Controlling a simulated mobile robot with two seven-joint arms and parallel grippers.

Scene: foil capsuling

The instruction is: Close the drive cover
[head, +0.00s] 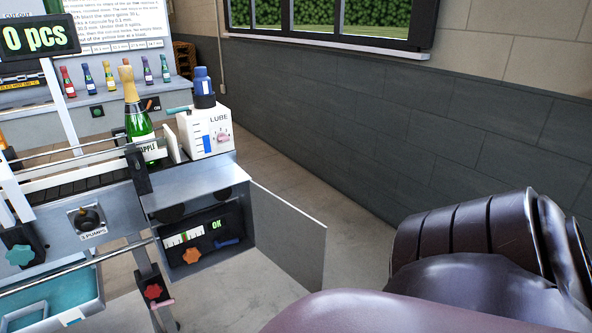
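The drive cover (288,237) is a flat grey panel on the front right of the machine. It stands swung open to the right, with its hinge side at the right edge of the drive compartment (190,203). Inside the open compartment are dark round parts at the top, partly in shadow. Below them is a black panel with a white scale (183,237), a green OK display (216,224), an orange star knob (191,256) and a blue lever (227,243). Neither of my grippers shows in the head view.
Above the compartment stand a green bottle (138,115) and a white LUBE unit (206,131) with a blue container (204,86). A red knob (153,291) sits low at the front, and a teal tray (50,300) at lower left. Bare floor (300,180) lies behind the cover.

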